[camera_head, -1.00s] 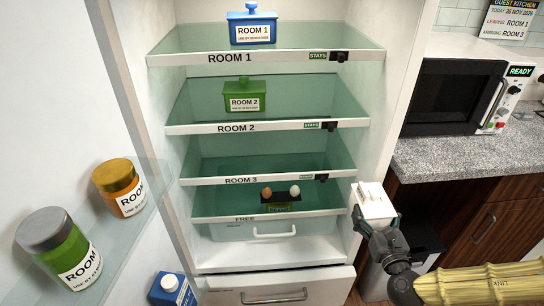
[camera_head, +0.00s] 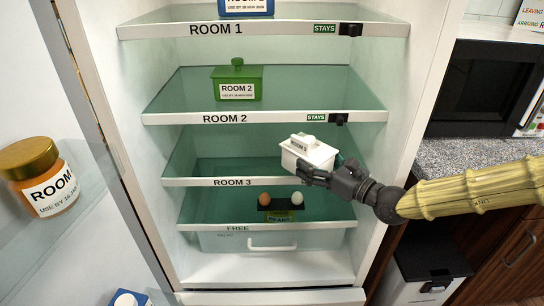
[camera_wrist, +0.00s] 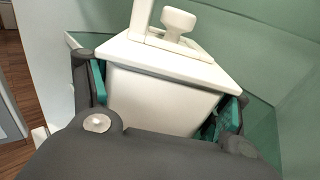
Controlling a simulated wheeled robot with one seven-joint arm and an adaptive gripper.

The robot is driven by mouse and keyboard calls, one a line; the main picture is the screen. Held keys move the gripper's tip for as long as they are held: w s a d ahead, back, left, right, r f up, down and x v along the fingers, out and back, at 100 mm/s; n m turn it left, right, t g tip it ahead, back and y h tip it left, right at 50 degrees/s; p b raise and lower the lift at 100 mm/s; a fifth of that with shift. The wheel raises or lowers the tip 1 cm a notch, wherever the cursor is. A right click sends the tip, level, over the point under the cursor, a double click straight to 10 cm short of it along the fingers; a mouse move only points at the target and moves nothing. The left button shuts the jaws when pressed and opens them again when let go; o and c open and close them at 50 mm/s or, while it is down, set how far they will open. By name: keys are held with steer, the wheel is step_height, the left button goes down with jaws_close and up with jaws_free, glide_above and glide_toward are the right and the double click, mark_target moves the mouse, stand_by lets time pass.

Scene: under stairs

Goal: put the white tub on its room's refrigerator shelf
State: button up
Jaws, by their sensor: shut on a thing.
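The white tub (camera_head: 309,153) has a lidded top with a knob and a front label whose number is too small to read surely. My gripper (camera_head: 318,174) is shut on the tub and holds it tilted at the right part of the opening above the ROOM 3 shelf (camera_head: 200,182). In the wrist view the tub (camera_wrist: 160,95) sits between both finger pads, with green fridge surfaces behind it. I cannot tell whether the tub touches the shelf. The tub and gripper hide the right end of that shelf's front edge.
A green tub (camera_head: 237,84) stands on the ROOM 2 shelf (camera_head: 165,118). A blue tub (camera_head: 246,6) stands on the ROOM 1 shelf (camera_head: 150,30). Eggs in a dark holder (camera_head: 278,215) sit on the FREE shelf. A jar (camera_head: 40,180) stands on the door rack. The ROOM 3 shelf's left side is clear.

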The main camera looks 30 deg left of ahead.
steer(key=shift+w+a+g, duration=0.15)
steer(key=shift+w+a, duration=0.05)
steer(key=shift+a, duration=0.3)
steer(key=shift+w+a+g, duration=0.15)
steer(key=shift+a, duration=0.35)
steer(key=x, duration=1.4)
steer(key=shift+a, duration=0.4)
steer(key=shift+x, duration=1.5)
steer(key=shift+s+f, duration=0.1)
steer(key=shift+f, duration=0.55)
steer(key=shift+f+b, duration=0.4)
steer(key=shift+f, duration=0.25)
steer(key=o, duration=1.5)
steer(key=shift+c, duration=0.2)
